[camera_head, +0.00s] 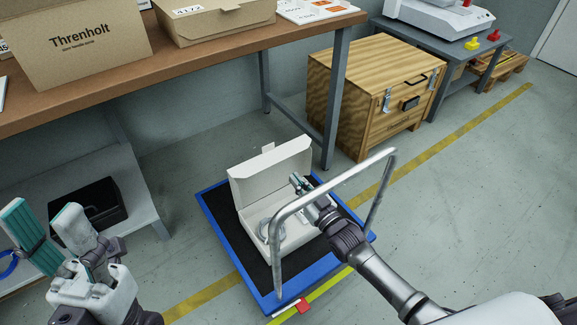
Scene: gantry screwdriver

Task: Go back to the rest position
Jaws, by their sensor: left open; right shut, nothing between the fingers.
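My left gripper (45,232) is at the lower left of the head view, its teal-padded fingers spread apart with nothing between them. My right gripper (300,184) reaches from the lower right over the open white box (248,196). Its fingers are together and hold nothing. The white box has its lid raised and sits on a blue-edged trolley (215,222) with a dark top.
The trolley's metal handle (335,182) rises close around my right arm. A workbench (215,52) with cardboard boxes (85,42) spans the upper left. A black bin (88,210) sits on a lower shelf at left. A wooden crate (345,95) stands behind. Floor at right is clear.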

